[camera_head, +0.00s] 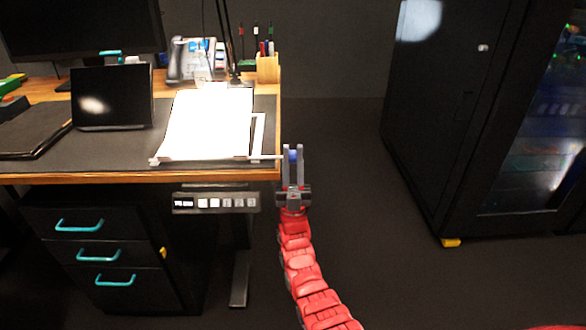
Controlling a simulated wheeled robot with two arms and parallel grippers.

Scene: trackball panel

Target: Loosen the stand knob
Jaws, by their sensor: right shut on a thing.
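A stand (254,135) holding a bright white sheet (208,120) stands at the right end of the desk. A thin pale rod runs along its lower edge and sticks out to the right, past the desk's edge. At the rod's right end, a small bluish knob (293,155) shows between the grey fingers of my right gripper (292,153). My right gripper is shut on this knob, and its fingers hide part of it. My red right arm reaches up to it from the bottom. My left gripper is not in view.
The wooden desk (100,179) carries a dark tablet (112,98), a monitor (80,28) and a pen holder (267,68). A button panel (215,202) hangs under its front edge. A black cabinet (440,100) stands at right. The floor between them is clear.

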